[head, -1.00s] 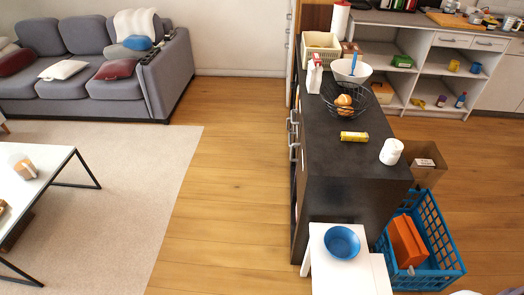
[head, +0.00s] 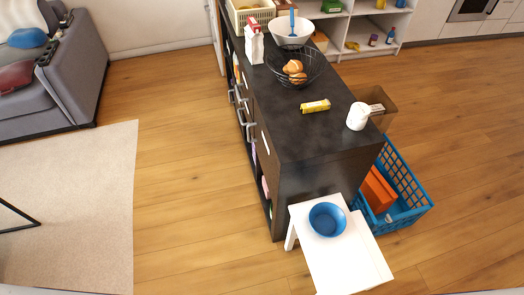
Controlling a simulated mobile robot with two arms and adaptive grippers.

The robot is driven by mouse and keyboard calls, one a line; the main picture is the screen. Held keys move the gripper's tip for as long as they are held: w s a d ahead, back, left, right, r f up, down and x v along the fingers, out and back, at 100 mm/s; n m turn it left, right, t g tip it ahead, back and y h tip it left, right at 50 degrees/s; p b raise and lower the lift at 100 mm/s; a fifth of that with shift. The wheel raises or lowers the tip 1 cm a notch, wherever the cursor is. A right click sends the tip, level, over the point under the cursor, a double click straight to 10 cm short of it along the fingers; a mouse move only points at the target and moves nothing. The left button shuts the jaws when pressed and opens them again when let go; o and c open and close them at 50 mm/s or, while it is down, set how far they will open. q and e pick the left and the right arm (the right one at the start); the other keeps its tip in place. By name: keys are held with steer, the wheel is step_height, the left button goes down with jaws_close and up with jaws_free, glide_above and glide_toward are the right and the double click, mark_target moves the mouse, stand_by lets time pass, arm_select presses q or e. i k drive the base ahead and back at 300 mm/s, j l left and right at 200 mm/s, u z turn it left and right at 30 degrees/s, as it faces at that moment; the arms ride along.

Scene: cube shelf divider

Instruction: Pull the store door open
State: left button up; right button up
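A dark kitchen island (head: 320,135) stands right of the middle in the head view. Its left side carries metal bar handles (head: 246,122) and shows open shelf spaces with items in them. I see this side at a steep angle, so I cannot tell which panel is the store door or whether it stands open. Neither of my grippers is in view.
Open wooden floor (head: 190,170) lies left of the island, beside a pale rug (head: 80,200). A white step stool (head: 345,265) with a blue bowl (head: 327,219) stands at its near end. A blue crate (head: 410,200) stands to the right.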

mark_target(267, 159)
steer(key=i+j+z, duration=0.1)
steer(key=j+z, duration=1.05)
steer(key=j, duration=0.15)
